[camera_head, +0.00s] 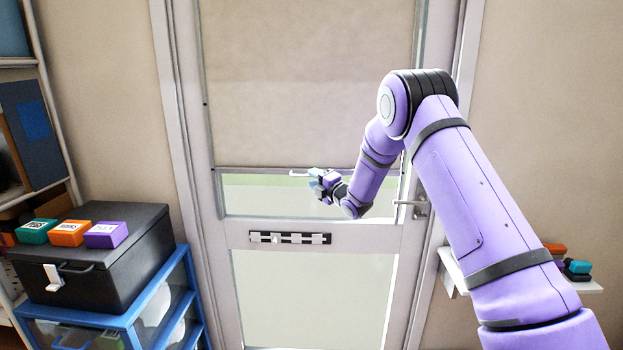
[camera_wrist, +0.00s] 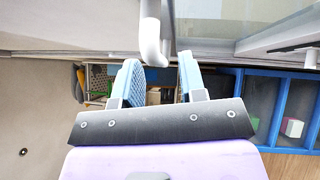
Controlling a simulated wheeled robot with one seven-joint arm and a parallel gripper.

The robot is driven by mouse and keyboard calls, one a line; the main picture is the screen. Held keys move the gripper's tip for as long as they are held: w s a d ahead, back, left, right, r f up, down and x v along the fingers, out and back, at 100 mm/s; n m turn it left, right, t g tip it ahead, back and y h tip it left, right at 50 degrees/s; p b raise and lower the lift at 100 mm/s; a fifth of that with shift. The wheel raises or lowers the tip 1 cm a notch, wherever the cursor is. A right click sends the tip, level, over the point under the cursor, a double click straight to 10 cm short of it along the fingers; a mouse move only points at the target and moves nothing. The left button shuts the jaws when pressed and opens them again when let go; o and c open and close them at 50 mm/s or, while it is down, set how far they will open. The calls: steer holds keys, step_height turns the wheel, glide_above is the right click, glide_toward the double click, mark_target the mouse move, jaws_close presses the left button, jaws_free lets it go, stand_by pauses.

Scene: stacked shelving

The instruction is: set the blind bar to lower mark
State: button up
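A beige blind (camera_head: 305,80) covers most of the door's upper window. The thin blind bar (camera_head: 250,170) runs level along its lower edge, with a strip of bare glass below it. A white pull piece (camera_head: 299,174) sticks out near the bar's middle. My gripper (camera_head: 318,184) is at this piece, just below the bar. In the wrist view my gripper (camera_wrist: 157,62) is open, and the rounded end of a white piece (camera_wrist: 152,45) lies at the opening between the two blue fingers. I cannot tell whether they touch. I cannot make out a lower mark clearly.
A door handle (camera_head: 412,206) is on the door's right side. A black-and-white strip (camera_head: 290,238) is on the door's crossbar. At the left, a black box (camera_head: 95,255) with three colored blocks stands on a blue drawer unit (camera_head: 168,300). A small shelf (camera_head: 450,268) is at the right.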

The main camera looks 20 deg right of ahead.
steer(key=v, duration=0.9)
steer(key=shift+w+r, duration=0.1)
steer(key=shift+w, duration=0.05)
steer(key=s+d+r+m+g+h, duration=0.1)
steer(key=s+r+m+h, duration=0.25)
steer(key=r, duration=0.25)
steer(key=s+d+r+m+h, duration=0.1)
steer(key=s+r+m+h, duration=0.1)
steer(key=r+m, duration=0.3)
steer(key=s+d+r+m+g+h, duration=0.2)
steer(key=s+r+m+g+h, duration=0.15)
steer(key=s+r+m, duration=0.55)
steer(key=s+a+f+m+g, duration=0.1)
steer(key=s+m+g, duration=0.3)
steer(key=s, duration=1.5)
steer(key=s+a+f+m+g, duration=0.1)
steer(key=s+a+m+g, duration=0.1)
steer(key=s, duration=1.6)
steer(key=shift+s+m+g, duration=0.35)
steer(key=shift+m+g, duration=0.5)
